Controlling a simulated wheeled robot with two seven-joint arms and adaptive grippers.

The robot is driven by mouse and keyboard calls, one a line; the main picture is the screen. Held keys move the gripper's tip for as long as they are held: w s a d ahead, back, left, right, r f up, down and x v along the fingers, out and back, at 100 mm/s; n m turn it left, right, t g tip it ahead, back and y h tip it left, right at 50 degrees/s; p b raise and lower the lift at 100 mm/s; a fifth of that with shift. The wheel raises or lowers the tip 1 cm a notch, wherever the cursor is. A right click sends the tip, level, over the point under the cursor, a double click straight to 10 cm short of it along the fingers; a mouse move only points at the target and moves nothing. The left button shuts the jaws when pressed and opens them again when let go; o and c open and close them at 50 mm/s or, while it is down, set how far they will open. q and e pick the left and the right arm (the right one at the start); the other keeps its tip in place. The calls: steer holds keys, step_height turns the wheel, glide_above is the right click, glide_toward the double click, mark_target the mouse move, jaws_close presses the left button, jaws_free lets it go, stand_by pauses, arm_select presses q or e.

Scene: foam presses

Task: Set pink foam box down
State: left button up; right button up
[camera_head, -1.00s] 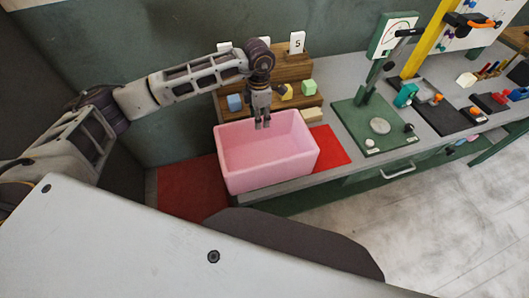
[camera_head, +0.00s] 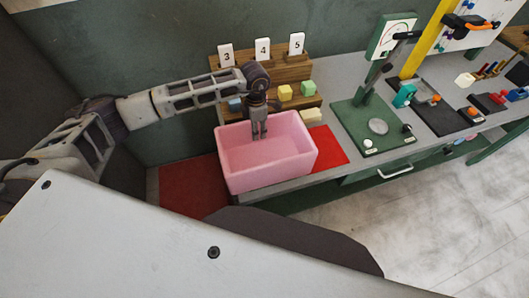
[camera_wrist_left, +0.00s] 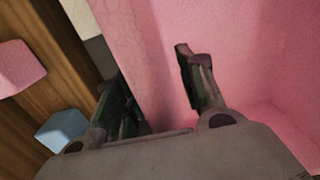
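The pink foam box (camera_head: 270,172) is an open-topped tub at the bench's left end, with red surface showing on both sides of it. Its pink inside also fills the right of the left wrist view (camera_wrist_left: 275,55). My left gripper (camera_head: 260,137) points down at the box's far wall, its fingertips below the rim line in the head view. In the wrist view, its fingers (camera_wrist_left: 150,85) stand apart, one over the pink interior and one beside the wall's outer edge. I cannot tell whether either finger touches the wall. My right gripper is out of view.
A wooden stepped rack (camera_head: 290,69) with number cards and coloured cubes stands behind the box; a blue cube (camera_wrist_left: 62,128) is close to the left gripper. A cream block (camera_head: 311,115) lies at the box's far right. A green press (camera_head: 372,128) stands further right.

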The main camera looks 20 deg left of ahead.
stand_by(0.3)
arm_select(q)
jaws_close()
steer(key=shift+r, duration=0.1)
steer(key=shift+r+b, duration=1.1)
steer(key=shift+r, duration=3.8)
